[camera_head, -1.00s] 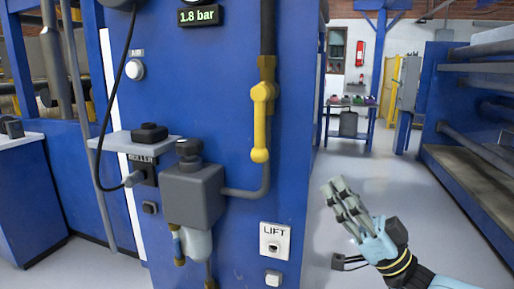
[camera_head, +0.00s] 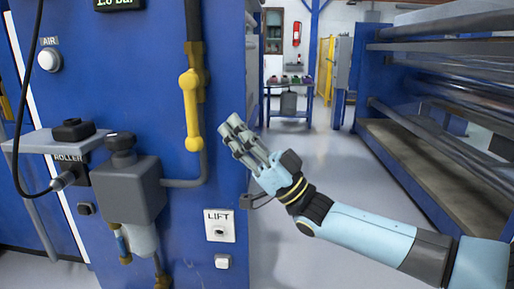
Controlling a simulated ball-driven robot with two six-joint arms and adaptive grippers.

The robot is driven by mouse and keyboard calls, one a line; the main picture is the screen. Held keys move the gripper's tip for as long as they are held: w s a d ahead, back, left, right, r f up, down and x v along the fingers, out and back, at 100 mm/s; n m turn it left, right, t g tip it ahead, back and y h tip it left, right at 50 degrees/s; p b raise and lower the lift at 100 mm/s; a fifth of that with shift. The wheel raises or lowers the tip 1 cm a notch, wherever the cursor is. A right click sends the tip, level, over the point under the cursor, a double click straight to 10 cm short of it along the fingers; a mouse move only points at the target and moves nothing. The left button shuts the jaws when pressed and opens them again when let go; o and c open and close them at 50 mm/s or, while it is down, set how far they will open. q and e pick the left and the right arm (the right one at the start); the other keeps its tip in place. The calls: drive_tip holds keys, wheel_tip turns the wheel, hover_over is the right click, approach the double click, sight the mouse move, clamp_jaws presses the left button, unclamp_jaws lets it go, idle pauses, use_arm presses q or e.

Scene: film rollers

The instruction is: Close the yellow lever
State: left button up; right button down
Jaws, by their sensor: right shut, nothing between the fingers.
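The yellow lever (camera_head: 191,112) is on a vertical pipe on the front of a blue machine panel (camera_head: 215,60). It hangs straight down, in line with the pipe, with its rounded end at the bottom. My right gripper (camera_head: 232,130) is just right of the lever's lower end in the picture, fingers pointing up and left. Its fingers are together and hold nothing. It appears apart from the lever, though the depth between them is hard to tell. My left gripper is not in view.
A grey box (camera_head: 128,190) with a bowl below sits left of the pipe. A LIFT switch plate (camera_head: 219,226) is below the lever. A small shelf (camera_head: 55,141) juts out at left. Open floor (camera_head: 310,160) lies right of the panel, before blue racks (camera_head: 440,100).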

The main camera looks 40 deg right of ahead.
sight(192, 114)
drive_tip(key=shift+w+a+f, duration=0.1)
drive_tip(key=shift+w+a, duration=0.4)
drive_tip(key=shift+w, duration=0.4)
drive_tip(key=shift+w+a, duration=0.45)
drive_tip(key=shift+w, duration=0.4)
drive_tip(key=shift+b, duration=0.35)
